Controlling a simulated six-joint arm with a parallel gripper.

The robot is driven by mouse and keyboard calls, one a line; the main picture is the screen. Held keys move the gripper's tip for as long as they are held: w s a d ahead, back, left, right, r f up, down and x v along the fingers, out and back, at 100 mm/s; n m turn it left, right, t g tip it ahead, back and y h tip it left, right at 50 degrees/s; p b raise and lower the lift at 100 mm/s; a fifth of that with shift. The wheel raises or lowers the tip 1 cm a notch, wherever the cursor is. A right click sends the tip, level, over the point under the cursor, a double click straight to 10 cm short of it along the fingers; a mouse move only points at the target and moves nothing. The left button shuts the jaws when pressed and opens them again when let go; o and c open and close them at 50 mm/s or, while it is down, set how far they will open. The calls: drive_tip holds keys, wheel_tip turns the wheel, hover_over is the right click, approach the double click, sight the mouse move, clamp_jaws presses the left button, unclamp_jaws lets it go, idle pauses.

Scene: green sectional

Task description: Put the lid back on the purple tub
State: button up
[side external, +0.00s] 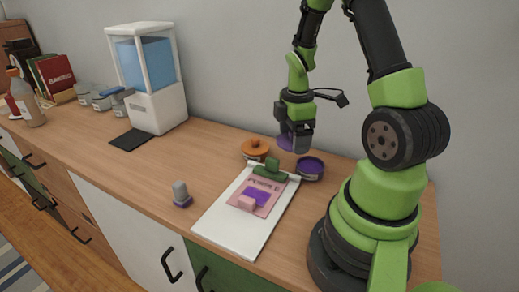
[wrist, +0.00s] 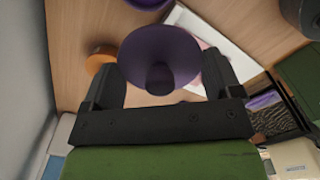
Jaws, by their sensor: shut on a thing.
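My gripper (side external: 296,138) hangs above the counter with the purple lid (side external: 287,143) held tilted in it. In the wrist view the lid (wrist: 160,45) is a round disc with a dark knob (wrist: 159,78) between my fingers (wrist: 160,85), which are shut on it. The purple tub (side external: 311,172) stands below and slightly right of the lid in the side view, with a gap between them.
An orange-lidded tub (side external: 255,150) stands left of the purple tub. A grey-topped purple piece (side external: 181,194) stands farther left.

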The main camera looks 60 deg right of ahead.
drive_tip(key=s+d+m, duration=0.2)
drive_tip(key=s+d, duration=0.2)
drive_tip(key=shift+d+f, duration=0.1)
drive_tip(key=shift+f, duration=3.25)
drive_tip(key=shift+f, duration=0.15)
drive_tip(key=o, duration=0.7)
drive_tip(key=shift+r, duration=3.5)
clamp_jaws()
